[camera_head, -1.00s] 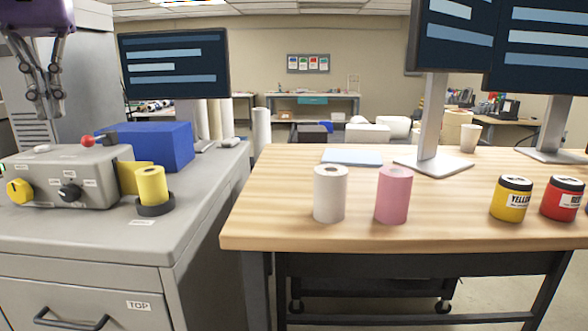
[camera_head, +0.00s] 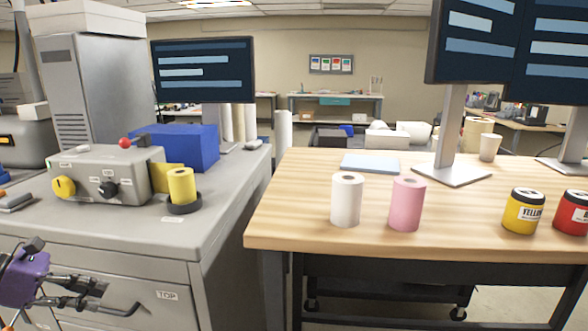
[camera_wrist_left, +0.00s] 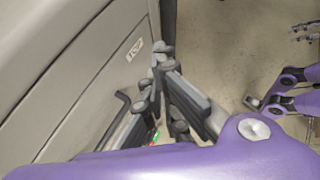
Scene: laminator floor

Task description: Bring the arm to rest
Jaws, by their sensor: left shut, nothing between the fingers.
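My left gripper (camera_head: 98,292) is low at the left edge of the head view, in front of the grey cabinet (camera_head: 218,235). Its fingers are together with nothing between them, near the drawer handle (camera_head: 122,311). In the left wrist view the dark fingers (camera_wrist_left: 160,70) show beside the drawer front with the TOP label (camera_wrist_left: 139,49). A purple part of an arm of mine (camera_wrist_left: 292,76) shows at the right of that view. Small grey finger-like parts (camera_wrist_left: 303,32) are at its upper right, too small to tell their state.
A control box with knobs (camera_head: 108,175), a blue box (camera_head: 190,148) and a yellow roll (camera_head: 181,186) are on the cabinet. The wooden table (camera_head: 300,228) holds a white roll (camera_head: 346,200), a pink roll (camera_head: 407,204), a yellow jar (camera_head: 523,211) and a red jar (camera_head: 573,213).

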